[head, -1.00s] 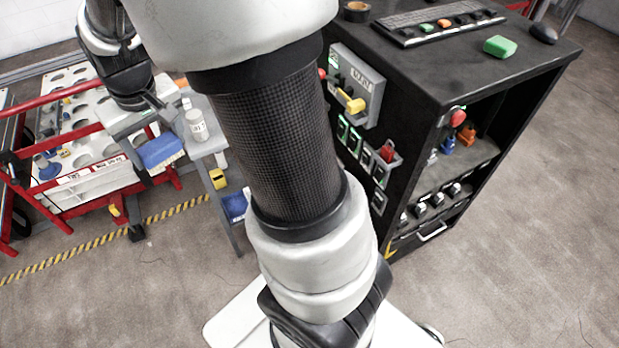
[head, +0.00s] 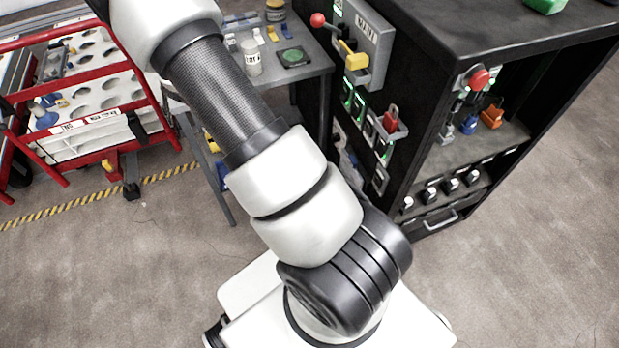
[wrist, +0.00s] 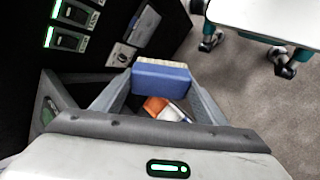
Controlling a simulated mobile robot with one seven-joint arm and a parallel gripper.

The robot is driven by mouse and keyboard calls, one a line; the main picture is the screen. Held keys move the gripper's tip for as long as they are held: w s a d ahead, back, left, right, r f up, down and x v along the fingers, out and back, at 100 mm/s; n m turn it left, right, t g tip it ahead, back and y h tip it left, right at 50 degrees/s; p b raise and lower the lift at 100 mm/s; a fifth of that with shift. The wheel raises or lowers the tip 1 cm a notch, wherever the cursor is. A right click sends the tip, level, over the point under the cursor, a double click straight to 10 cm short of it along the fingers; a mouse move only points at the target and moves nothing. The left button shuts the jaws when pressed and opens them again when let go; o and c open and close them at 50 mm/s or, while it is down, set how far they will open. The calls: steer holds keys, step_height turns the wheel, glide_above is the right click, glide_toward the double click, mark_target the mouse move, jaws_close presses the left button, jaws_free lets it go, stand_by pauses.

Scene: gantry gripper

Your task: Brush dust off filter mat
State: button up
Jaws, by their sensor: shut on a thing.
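My gripper (wrist: 163,95) shows only in the wrist view, with its two grey fingers shut on a blue block-shaped brush (wrist: 160,78) with a pale tan strip along its upper edge. The head view does not show my gripper or the brush; my arm runs out at the top left. A dark square piece with a green patch (head: 293,57) lies on the grey side table in the head view. It may be the filter mat; I cannot tell. The wrist view does not clearly show it. An orange and white item (wrist: 165,108) shows between the fingers, beyond them.
The grey side table (head: 312,68) also carries a white labelled jar (head: 251,58). A black cabinet (head: 408,85) with switches and levers stands right of it. A red-framed cart (head: 85,76) with a white holed panel stands at left. Open floor lies in front.

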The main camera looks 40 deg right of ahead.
steer(key=s+d+f+n+h+b, duration=0.1)
steer(key=d+f+n+h+b, duration=0.25)
steer(key=f, duration=0.55)
steer(key=d+f+n+h+b, duration=0.1)
steer(key=d+f+h+b, duration=0.25)
steer(key=d+f, duration=0.4)
steer(key=s+d+f+n+h+b, duration=0.1)
steer(key=d+f+n+h+b, duration=0.2)
steer(key=f, duration=0.7)
steer(key=s+d+m+p, duration=0.1)
steer(key=s+d, duration=0.1)
steer(key=d, duration=0.4)
steer(key=shift+d+f, duration=0.15)
steer(key=shift+d, duration=0.1)
steer(key=shift+x, duration=0.75)
steer(key=shift+s, duration=0.1)
